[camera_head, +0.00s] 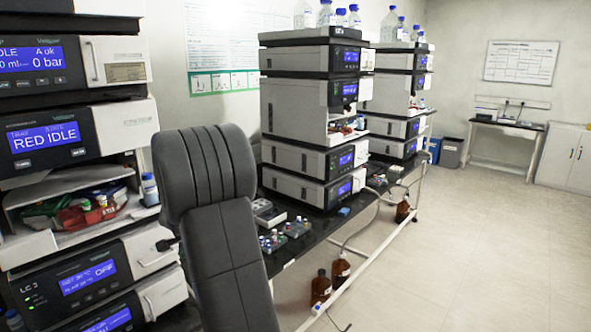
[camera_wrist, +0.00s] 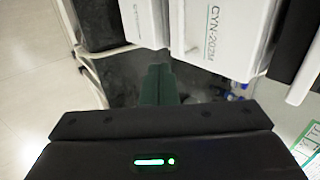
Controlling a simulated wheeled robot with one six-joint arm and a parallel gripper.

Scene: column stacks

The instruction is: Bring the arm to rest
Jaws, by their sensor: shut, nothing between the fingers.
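My gripper (camera_wrist: 159,72) shows in the wrist view, its two dark fingers together with nothing between them. The fingers point over a dark surface beside the white instrument housings. A green light glows on the gripper's black body. In the head view my dark grey arm (camera_head: 213,215) stands folded upright in front of the bench, left of the middle. My gripper itself cannot be made out in the head view.
A near instrument stack (camera_head: 45,130) fills the left, with a "RED IDLE" screen. A second stack (camera_head: 300,110) and a third (camera_head: 393,95) stand on the dark bench. Brown bottles (camera_head: 320,288) stand by its lower rail. The floor (camera_head: 480,250) on the right is clear.

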